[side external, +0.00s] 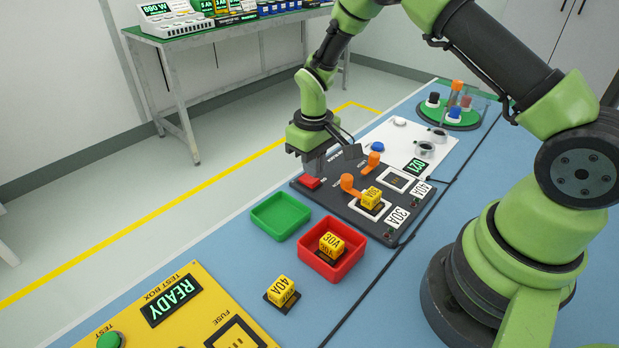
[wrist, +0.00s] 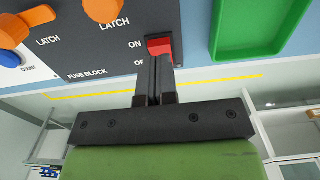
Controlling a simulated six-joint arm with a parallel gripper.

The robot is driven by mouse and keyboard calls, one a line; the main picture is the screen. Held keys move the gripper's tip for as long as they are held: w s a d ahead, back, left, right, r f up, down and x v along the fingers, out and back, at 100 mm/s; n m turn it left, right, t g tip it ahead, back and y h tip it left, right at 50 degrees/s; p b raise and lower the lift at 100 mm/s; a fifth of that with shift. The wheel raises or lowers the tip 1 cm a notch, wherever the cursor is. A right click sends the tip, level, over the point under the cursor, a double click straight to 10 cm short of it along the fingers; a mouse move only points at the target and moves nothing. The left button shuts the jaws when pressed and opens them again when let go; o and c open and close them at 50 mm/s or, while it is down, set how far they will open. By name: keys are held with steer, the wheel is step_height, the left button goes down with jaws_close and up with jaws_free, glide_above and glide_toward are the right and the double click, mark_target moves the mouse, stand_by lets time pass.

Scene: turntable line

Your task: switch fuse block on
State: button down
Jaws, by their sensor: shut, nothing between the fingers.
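The fuse block (side external: 335,200) is a dark grey panel on the blue bench, labelled FUSE BLOCK in the wrist view (wrist: 100,50). Its red switch (side external: 308,182) sits at the panel's far left corner. In the wrist view the switch (wrist: 160,45) is beside the ON label, with a partly covered second label below. My gripper (side external: 336,162) is shut and empty over the far end of the panel. In the wrist view its fingertips (wrist: 155,60) are right at the switch and hide its lower part; I cannot tell whether they touch. Orange latches (side external: 350,184) stand by a yellow fuse (side external: 371,197) in the 30A slot.
An empty green tray (side external: 268,228) and a red tray (side external: 318,268) holding a 30A fuse are nearby. A 40A fuse (side external: 282,292) stands on the bench. The yellow test box (side external: 205,325) reads READY. A white panel (side external: 395,140) and green turntable (side external: 470,125) lie beyond.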

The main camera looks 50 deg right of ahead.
steer(key=shift+f, duration=1.15)
stand_by(0.4)
steer(key=shift+r, duration=3.55)
steer(key=shift+r, duration=0.4)
step_height(320, 180, up, 8)
steer(key=r+m+t, duration=0.1)
steer(key=t, duration=0.1)
glide_above(313, 181)
steer(key=s+a, duration=0.1)
steer(key=s, duration=0.1)
steer(key=s+a+r+m+t, duration=0.1)
steer(key=s+a+r+t, duration=0.1)
steer(key=s+r, duration=0.5)
steer(key=s+a+r+m+t+y, duration=0.1)
steer(key=s+r, duration=0.1)
steer(key=s, duration=0.4)
steer(key=s+a+r+m+t+y, duration=0.1)
steer(key=s+r+t, duration=0.1)
steer(key=s, duration=0.4)
steer(key=shift+a+r, duration=0.15)
steer(key=shift+r, duration=0.3)
